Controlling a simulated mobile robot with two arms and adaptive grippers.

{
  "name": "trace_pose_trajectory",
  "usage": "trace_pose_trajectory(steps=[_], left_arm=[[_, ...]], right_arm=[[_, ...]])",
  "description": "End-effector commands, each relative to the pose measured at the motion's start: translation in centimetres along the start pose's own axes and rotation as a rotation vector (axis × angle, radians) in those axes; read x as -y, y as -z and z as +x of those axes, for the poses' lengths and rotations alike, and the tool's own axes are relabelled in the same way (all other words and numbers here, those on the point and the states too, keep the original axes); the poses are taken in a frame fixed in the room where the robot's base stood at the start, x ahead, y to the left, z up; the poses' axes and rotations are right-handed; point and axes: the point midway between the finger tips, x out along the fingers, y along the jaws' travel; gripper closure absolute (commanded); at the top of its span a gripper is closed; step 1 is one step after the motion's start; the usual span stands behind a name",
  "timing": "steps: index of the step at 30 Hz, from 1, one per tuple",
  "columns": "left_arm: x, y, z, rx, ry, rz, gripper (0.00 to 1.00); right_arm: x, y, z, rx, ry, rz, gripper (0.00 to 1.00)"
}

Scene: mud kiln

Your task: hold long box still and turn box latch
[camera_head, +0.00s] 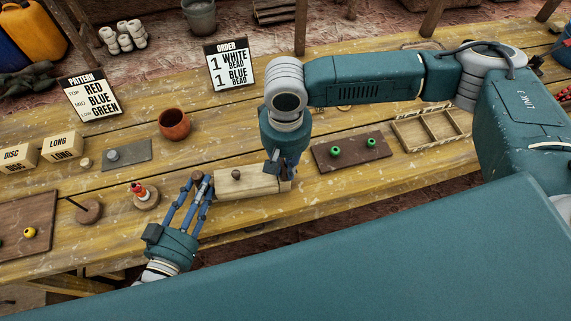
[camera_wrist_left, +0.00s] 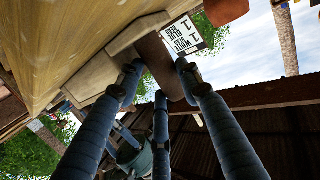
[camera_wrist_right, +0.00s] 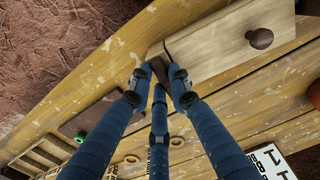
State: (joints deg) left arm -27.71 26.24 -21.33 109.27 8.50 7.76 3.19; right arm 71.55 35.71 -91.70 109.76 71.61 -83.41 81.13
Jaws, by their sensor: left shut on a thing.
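The long box (camera_head: 258,188) is a pale wooden block with a round brown knob (camera_head: 236,174) on top, lying near the table's front edge. My left gripper (camera_head: 202,181) is at its left end. In the left wrist view its fingers are shut on a brown piece (camera_wrist_left: 160,62) beside the pale wood; I take it for part of the box. My right gripper (camera_wrist_right: 160,72) is at the box's other end, with a small dark piece, perhaps the latch (camera_wrist_right: 157,90), between its fingertips. Whether those fingers press on it is unclear.
A brown board (camera_head: 350,151) with green beads and a divided tray (camera_head: 430,128) lie to the right. A brown pot (camera_head: 174,124) stands behind the box. A peg stand with red pieces (camera_head: 143,195) is close left of my left gripper. Sign cards stand farther back.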

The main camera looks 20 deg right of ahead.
Motion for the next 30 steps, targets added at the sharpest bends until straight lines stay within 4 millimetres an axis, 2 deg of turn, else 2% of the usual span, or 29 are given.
trace_pose_trajectory(steps=[14,20,30], left_arm=[[0.05,0.04,0.0,-0.001,0.001,0.001,0.89],[0.06,0.02,0.0,0.0,0.001,0.001,0.89],[0.08,0.0,0.0,0.0,0.001,0.002,0.89]], right_arm=[[-0.07,0.04,-0.03,0.0,0.0,-0.058,1.0],[-0.18,0.1,0.0,0.0,0.0,-0.184,1.0],[-0.43,0.31,0.02,0.002,-0.001,-0.497,1.0]])
